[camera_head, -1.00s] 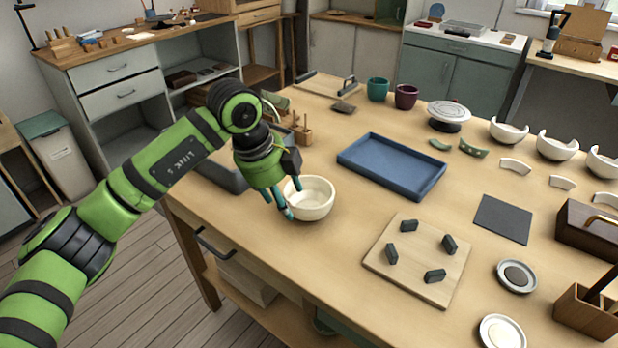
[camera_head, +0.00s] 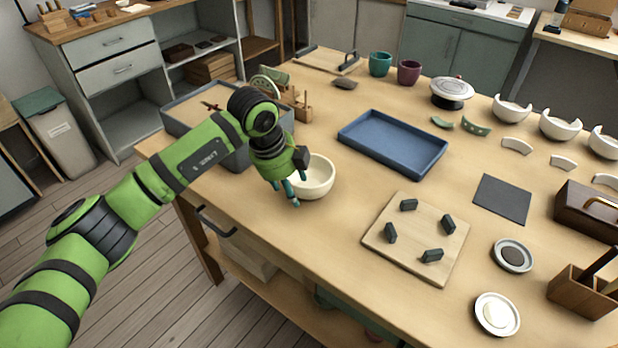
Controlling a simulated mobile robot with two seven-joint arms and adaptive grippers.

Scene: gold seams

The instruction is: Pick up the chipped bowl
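A cream bowl (camera_head: 320,180) sits upright on the near left part of the wooden table. My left gripper (camera_head: 295,192) is at its left rim with teal fingers pointing down. The fingers overlap the bowl's left side, so I cannot tell whether they touch it or how far apart they are. The gripper hides that part of the rim, and no chip shows on the visible part. Several white bowls with large notches in their rims stand at the right, among them one bowl (camera_head: 511,108) and another (camera_head: 559,125). My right gripper is not in view.
A blue tray (camera_head: 392,143) lies behind the bowl. A wooden board (camera_head: 415,238) with dark blocks lies to its right. A grey tray (camera_head: 180,118) lies behind my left arm. The table's front edge is close to the bowl, with bare wood between bowl and board.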

